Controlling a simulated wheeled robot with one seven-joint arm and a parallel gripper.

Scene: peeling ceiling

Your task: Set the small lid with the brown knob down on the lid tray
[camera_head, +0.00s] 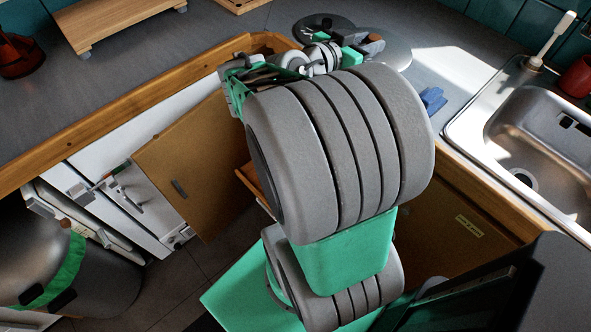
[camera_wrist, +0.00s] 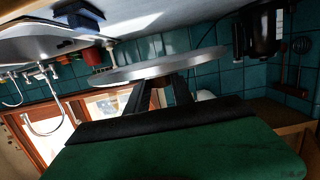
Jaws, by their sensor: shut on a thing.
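My gripper (camera_head: 364,50) is partly hidden behind my wrist in the head view. A flat round grey lid (camera_head: 397,56) lies under its fingertips there; a small brown bit (camera_head: 376,37) by the fingers may be its knob. In the wrist view, whose picture is upside down, my two dark fingers (camera_wrist: 162,92) close in at the middle of the lid (camera_wrist: 160,67), seen nearly edge-on. I cannot identify the lid tray for certain.
A darker round disc (camera_head: 318,24) lies behind my gripper. A wooden stand (camera_head: 118,22) is at the back left. The sink (camera_head: 540,140), a blue item (camera_head: 433,99) and a red cup (camera_head: 577,76) are to the right.

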